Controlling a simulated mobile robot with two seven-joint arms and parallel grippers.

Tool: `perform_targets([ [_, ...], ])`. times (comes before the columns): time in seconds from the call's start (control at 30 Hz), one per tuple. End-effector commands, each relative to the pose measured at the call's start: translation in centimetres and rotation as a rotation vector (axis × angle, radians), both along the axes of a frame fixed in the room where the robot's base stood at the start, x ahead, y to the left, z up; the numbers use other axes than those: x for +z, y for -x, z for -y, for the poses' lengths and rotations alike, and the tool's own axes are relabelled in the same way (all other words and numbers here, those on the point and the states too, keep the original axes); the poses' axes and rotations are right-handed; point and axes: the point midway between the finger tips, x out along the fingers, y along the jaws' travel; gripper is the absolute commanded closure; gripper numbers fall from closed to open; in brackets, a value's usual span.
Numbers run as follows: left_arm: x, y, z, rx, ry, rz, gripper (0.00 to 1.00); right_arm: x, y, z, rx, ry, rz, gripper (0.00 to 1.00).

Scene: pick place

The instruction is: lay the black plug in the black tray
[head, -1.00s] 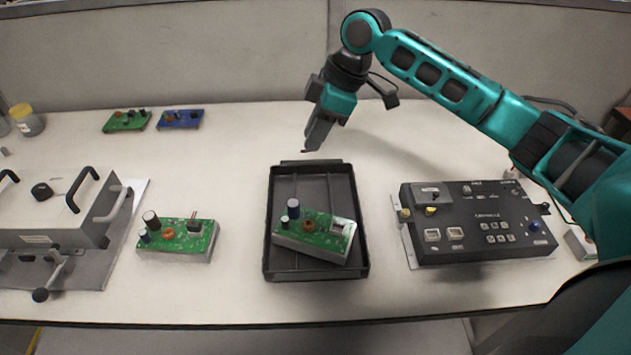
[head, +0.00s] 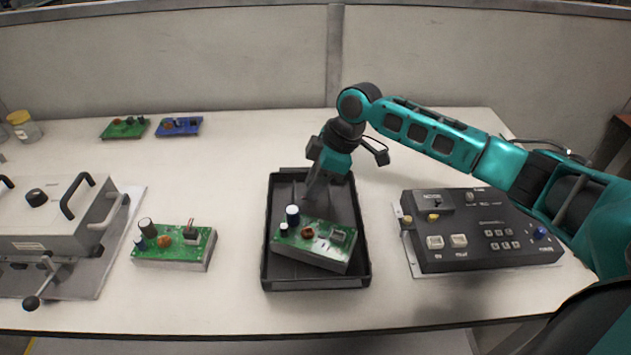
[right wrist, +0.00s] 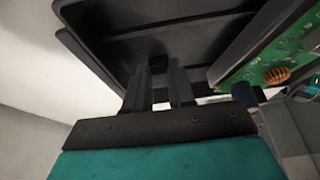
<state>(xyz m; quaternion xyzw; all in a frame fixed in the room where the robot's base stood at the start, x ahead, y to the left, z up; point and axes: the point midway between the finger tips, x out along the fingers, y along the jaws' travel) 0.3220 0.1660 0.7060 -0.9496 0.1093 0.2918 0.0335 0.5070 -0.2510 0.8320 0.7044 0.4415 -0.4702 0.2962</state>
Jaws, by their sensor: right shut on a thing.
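The black tray (head: 268,250) lies on the table in the middle of the head view, and its wall and floor fill the top of the right wrist view (right wrist: 110,50). My right gripper (head: 310,198) points down into the rear part of the tray, behind the green circuit board. It is shut on the black plug (right wrist: 158,66), a small dark piece between the fingertips in the right wrist view. Dark on dark, I cannot tell whether the plug touches the tray floor. In the head view the plug cannot be made out. My left gripper is not in view.
A green circuit board (head: 318,252) with a blue capacitor lies in the tray's front part. Another green board (head: 172,252) is left of the tray, beside a grey handled fixture (head: 60,225). A black control box (head: 480,235) stands right. Small boards (head: 180,126) lie at the back.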

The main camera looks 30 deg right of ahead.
Motion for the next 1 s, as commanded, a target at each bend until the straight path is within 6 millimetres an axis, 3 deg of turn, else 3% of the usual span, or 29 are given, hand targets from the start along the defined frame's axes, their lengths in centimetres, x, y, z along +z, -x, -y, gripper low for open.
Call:
perform_targets([
  [0.37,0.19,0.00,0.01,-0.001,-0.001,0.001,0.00,-0.96,0.03,-0.02,-0.001,-0.001,-0.002,1.00],
  [0.4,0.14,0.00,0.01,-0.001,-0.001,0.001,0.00,-0.98,0.00,-0.01,-0.001,-0.001,-0.002,0.75],
  [0.63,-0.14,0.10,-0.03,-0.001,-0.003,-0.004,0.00,-0.95,0.00,0.01,-0.001,0.000,0.000,0.53],
  [1.0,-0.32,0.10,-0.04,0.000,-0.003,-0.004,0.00,-0.17,-0.06,0.02,0.001,0.000,0.003,0.51],
])
